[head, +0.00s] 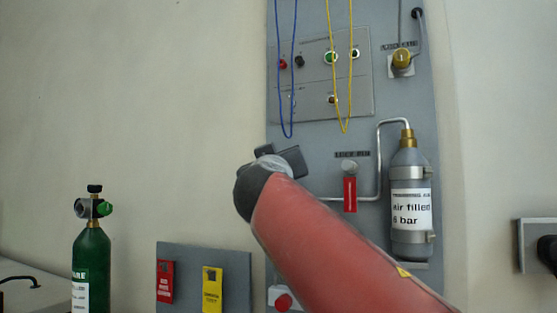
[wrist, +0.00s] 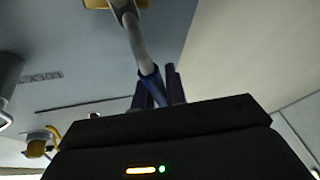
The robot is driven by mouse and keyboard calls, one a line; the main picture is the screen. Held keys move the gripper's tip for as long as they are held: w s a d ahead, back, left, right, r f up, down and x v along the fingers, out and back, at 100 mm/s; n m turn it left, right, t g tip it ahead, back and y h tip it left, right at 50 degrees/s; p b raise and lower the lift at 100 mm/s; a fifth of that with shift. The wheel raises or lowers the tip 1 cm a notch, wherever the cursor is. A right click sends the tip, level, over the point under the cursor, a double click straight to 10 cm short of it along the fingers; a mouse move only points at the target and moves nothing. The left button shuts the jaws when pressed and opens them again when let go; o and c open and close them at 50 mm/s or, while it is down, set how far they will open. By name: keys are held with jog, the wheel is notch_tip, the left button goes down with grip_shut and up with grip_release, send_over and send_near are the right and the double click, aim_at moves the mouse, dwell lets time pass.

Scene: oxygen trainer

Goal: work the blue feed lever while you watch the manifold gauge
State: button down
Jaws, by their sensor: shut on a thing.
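In the wrist view, my gripper (wrist: 158,84) is shut on the blue end of a lever, which I take as the blue feed lever (wrist: 150,79). A grey pipe-like part runs up from the blue end to a yellow fitting (wrist: 112,3) at the top edge. In the head view my gripper (head: 284,158) is a dark block in front of the grey panel (head: 310,138); its fingertips and the lever are hidden there. I cannot make out the manifold gauge for certain in either view.
A blue cord (head: 279,100) and a yellow cord (head: 337,105) hang just above my gripper. A grey bottle (head: 408,170) in clamps and a red tag (head: 350,193) are to the right. A green cylinder (head: 91,255) stands at the lower left.

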jog(key=c, duration=1.4)
grip_release()
jog(key=shift+c, duration=0.2)
jog(key=b+v, duration=0.4)
jog(key=v, duration=0.4)
